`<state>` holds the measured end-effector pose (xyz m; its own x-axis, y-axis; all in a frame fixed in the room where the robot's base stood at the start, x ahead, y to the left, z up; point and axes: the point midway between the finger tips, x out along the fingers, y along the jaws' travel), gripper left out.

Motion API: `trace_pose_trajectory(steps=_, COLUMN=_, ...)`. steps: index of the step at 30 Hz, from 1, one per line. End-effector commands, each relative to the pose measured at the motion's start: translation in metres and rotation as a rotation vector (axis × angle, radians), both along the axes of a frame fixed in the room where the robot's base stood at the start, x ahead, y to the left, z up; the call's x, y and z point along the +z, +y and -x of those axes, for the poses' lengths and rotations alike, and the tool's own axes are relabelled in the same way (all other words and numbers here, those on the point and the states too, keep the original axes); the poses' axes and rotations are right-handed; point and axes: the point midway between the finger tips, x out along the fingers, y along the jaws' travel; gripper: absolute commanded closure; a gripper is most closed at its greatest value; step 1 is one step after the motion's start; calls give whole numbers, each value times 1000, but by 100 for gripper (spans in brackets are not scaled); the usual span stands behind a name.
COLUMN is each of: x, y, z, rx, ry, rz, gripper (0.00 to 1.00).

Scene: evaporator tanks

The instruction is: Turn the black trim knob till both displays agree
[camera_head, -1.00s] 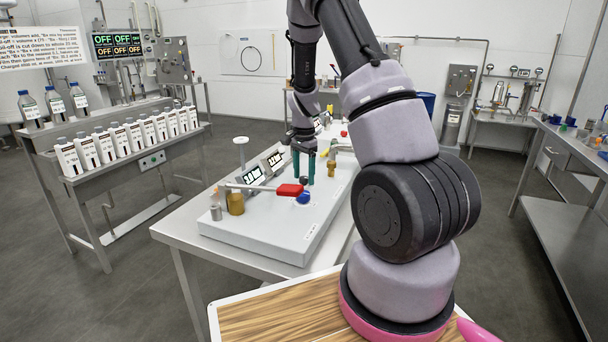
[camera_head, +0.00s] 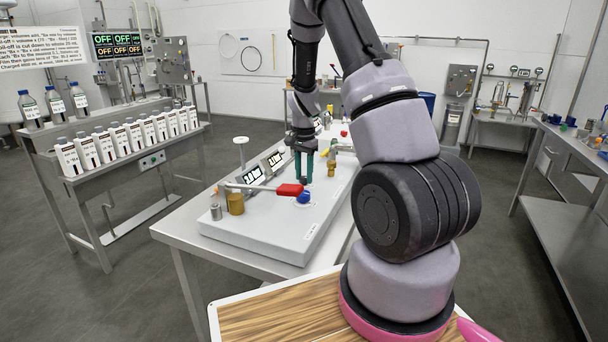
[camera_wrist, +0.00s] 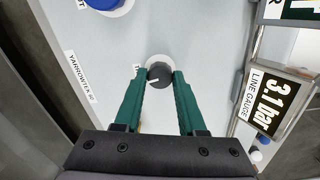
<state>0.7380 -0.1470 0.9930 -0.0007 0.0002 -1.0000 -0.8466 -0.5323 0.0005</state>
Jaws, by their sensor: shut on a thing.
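The black trim knob (camera_wrist: 160,75) sits on the pale panel (camera_wrist: 115,55) in the wrist view, with a white pointer mark on its left side. My gripper (camera_wrist: 160,78) has its two green fingers closed on the knob's sides. In the head view my gripper (camera_head: 303,178) points down at the panel, and the knob is hidden. A tilted display marked LINE GAUGE (camera_wrist: 272,100) reads about 3.1 at the right of the wrist view. Another display (camera_wrist: 295,8) is cut off at the top right, its reading not visible. In the head view two small displays (camera_head: 252,174) stand left of my gripper; their digits are too small to read.
A blue knob (camera_wrist: 100,3) is at the top left of the wrist view. In the head view a red-handled lever (camera_head: 289,190) and brass fitting (camera_head: 236,204) stand near my gripper. A rack of white bottles (camera_head: 104,147) is at the left.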

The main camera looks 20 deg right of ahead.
Motion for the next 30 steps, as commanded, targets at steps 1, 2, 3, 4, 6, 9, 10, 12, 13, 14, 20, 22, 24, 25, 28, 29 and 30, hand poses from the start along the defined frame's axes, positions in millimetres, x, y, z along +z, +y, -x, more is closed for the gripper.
trace_pose_trajectory(steps=1, x=1, y=-1, z=-1, rx=36, ry=-1, rz=0, gripper=100)
trace_pose_trajectory(steps=2, x=1, y=-1, z=-1, rx=62, ry=-2, rz=0, gripper=100)
trace_pose_trajectory(steps=3, x=1, y=-1, z=-1, rx=97, ry=-2, rz=0, gripper=100)
trace_pose_trajectory(steps=4, x=1, y=-1, z=-1, rx=124, ry=-2, rz=0, gripper=100)
trace_pose_trajectory(steps=6, x=1, y=-1, z=-1, rx=192, ry=-3, rz=0, gripper=100)
trace_pose_trajectory(steps=9, x=1, y=-1, z=-1, rx=287, ry=-3, rz=0, gripper=100)
trace_pose_trajectory(steps=10, x=1, y=-1, z=-1, rx=316, ry=-3, rz=0, gripper=100)
trace_pose_trajectory(steps=12, x=1, y=-1, z=-1, rx=382, ry=-3, rz=0, gripper=100)
trace_pose_trajectory(steps=13, x=1, y=-1, z=-1, rx=411, ry=-3, rz=0, gripper=100)
trace_pose_trajectory(steps=14, x=1, y=-1, z=-1, rx=438, ry=-3, rz=1, gripper=100)
trace_pose_trajectory(steps=20, x=1, y=-1, z=-1, rx=608, ry=-3, rz=1, gripper=100)
trace_pose_trajectory(steps=22, x=1, y=-1, z=-1, rx=661, ry=-3, rz=1, gripper=100)
trace_pose_trajectory(steps=24, x=1, y=-1, z=-1, rx=708, ry=-3, rz=1, gripper=100)
trace_pose_trajectory(steps=25, x=1, y=-1, z=-1, rx=724, ry=-3, rz=1, gripper=100)
trace_pose_trajectory(steps=28, x=1, y=-1, z=-1, rx=778, ry=-3, rz=1, gripper=100)
trace_pose_trajectory(steps=29, x=1, y=-1, z=-1, rx=791, ry=-3, rz=2, gripper=100)
trace_pose_trajectory(steps=30, x=1, y=-1, z=-1, rx=807, ry=-3, rz=2, gripper=100)
